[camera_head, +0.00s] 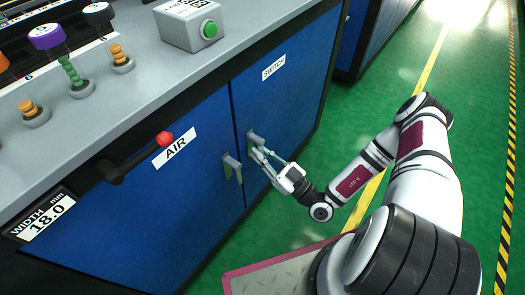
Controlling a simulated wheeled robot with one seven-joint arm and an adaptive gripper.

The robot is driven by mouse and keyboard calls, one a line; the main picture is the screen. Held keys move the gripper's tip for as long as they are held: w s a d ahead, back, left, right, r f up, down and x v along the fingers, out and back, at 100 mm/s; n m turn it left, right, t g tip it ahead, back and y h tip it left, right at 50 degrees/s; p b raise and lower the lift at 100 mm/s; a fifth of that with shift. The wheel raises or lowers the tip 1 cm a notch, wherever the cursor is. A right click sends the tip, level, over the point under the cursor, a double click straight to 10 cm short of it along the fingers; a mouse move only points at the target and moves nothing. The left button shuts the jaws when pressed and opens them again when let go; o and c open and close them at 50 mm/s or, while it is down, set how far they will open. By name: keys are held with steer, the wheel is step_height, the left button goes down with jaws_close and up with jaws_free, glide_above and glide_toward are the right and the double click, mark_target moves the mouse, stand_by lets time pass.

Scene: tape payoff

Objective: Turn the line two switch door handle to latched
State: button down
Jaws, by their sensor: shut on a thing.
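The blue switch door (293,95) has a white label (273,68) reading SWITCH. Its grey handle (254,139) sits near the door's left edge, close to the seam with the air door. My gripper (262,157) is at that handle and is shut on it, coming from the lower right. The fingers cover the lower part of the handle, so its exact angle is hard to tell. The door looks flush with the cabinet front.
The neighbouring air door (190,200) has its own grey handle (232,168) just left of my gripper. A red-knobbed lever (165,138) sticks out further left. A grey box with a green button (210,29) stands on the worktop. Green floor (330,130) lies open to the right.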

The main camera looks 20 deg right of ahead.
steer(key=shift+m, duration=0.3)
steer(key=c, duration=1.6)
jaws_free()
steer(key=v, duration=1.2)
steer(key=shift+s+a+r, duration=0.15)
